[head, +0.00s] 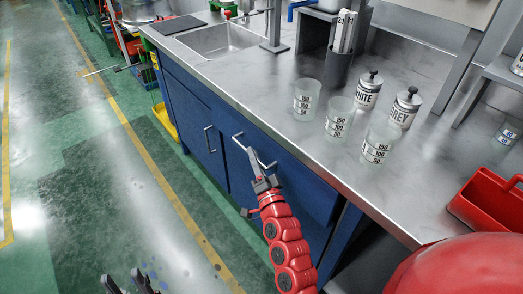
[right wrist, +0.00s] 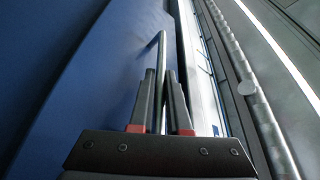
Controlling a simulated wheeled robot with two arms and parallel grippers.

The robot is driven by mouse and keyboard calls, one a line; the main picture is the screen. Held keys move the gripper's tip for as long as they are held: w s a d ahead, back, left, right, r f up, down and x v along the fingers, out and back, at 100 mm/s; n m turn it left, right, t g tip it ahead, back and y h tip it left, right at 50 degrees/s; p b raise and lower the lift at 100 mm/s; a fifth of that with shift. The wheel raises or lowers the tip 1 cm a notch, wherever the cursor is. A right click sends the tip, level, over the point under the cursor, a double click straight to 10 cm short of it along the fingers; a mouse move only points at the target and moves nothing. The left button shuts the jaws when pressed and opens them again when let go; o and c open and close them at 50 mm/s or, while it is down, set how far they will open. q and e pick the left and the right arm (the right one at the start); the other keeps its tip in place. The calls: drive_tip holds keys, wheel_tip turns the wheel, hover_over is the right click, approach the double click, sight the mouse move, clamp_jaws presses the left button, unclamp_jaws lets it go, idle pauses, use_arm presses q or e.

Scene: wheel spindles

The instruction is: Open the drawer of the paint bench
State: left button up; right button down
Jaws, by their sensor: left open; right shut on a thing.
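The paint bench (head: 408,212) has a steel top and blue fronts below it. The blue drawer front (head: 306,188) is under the top's front edge, with a metal bar handle (head: 238,143). My right gripper (head: 259,178) is shut on this handle. In the right wrist view the handle bar (right wrist: 161,58) runs between the two fingers (right wrist: 160,100), close to the blue front (right wrist: 100,75). I cannot tell for sure whether the drawer stands ajar. My left gripper (head: 130,280) is open and empty over the floor at the bottom left, partly cut off.
Several beakers (head: 306,100) and two labelled jars (head: 368,92) stand on the bench top near a sink (head: 218,40). A red tray (head: 485,205) is at the right. A cupboard door with a handle (head: 209,139) is left of the drawer. The floor (head: 90,190) in front is clear.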

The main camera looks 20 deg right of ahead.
drive_tip(key=s+a+p, duration=0.3)
drive_tip(key=s+a, duration=0.1)
drive_tip(key=a, duration=0.7)
drive_tip(key=s+a+p, duration=0.4)
drive_tip(key=a, duration=0.6)
drive_tip(key=shift+a, duration=0.35)
drive_tip(key=c, duration=0.9)
unclamp_jaws()
drive_tip(key=p+v, duration=0.4)
drive_tip(key=v, duration=1.3)
drive_tip(key=shift+s+f, duration=0.1)
drive_tip(key=shift+s, duration=0.1)
